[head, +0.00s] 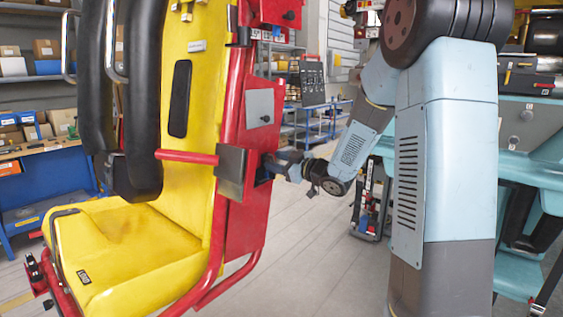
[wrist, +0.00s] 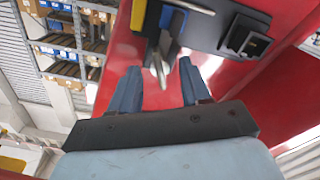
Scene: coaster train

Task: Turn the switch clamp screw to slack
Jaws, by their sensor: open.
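My gripper (head: 280,161) reaches in from the right at the side of the red car frame (head: 231,245), and its tips are hidden there in the head view. In the wrist view my gripper (wrist: 160,66) is open, its two blue-grey fingers apart. A pointed metal piece (wrist: 161,70) shows between the fingertips, below a dark bracket (wrist: 198,28). I cannot tell whether it is the switch clamp screw or whether a finger touches it. The bracket carries a blue part (wrist: 172,17) and a black square fitting (wrist: 245,41).
The yellow seat (head: 125,245) with black restraints (head: 138,90) stands left of my gripper. A red bar (head: 187,157) crosses the seat's side. A teal machine (head: 525,125) is at the right.

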